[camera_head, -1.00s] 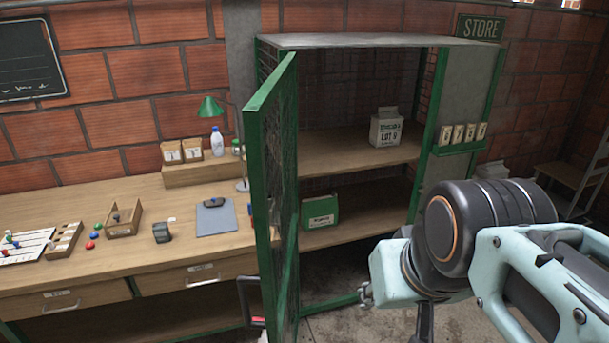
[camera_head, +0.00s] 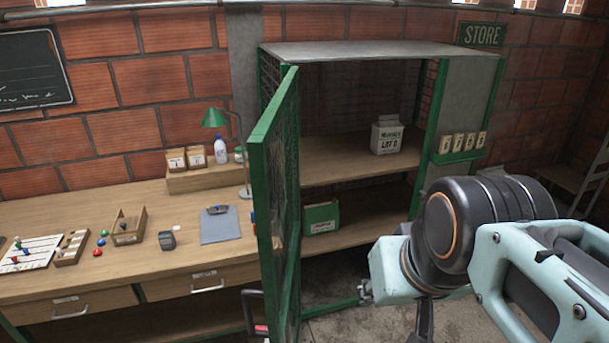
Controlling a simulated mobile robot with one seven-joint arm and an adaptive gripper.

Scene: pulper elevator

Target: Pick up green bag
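A green bag-like package (camera_head: 321,218) with a pale label stands on the lower shelf of the store cabinet, just right of the open mesh door (camera_head: 277,205). The door's edge is close to its left side. My arm fills the lower right of the view, in front of the cabinet's right part. My gripper's fingers do not show clearly; only a dark narrow part hangs below the arm at the bottom edge. I cannot make out whether it is open or shut. The arm is apart from the green package in the picture.
A white package (camera_head: 387,135) stands on the upper shelf (camera_head: 340,160). The green-framed door stands out toward me, with a dark, red-marked handle low at its left. The wooden bench (camera_head: 110,240) at left holds small trays, a lamp and a clipboard. Both shelves have free room.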

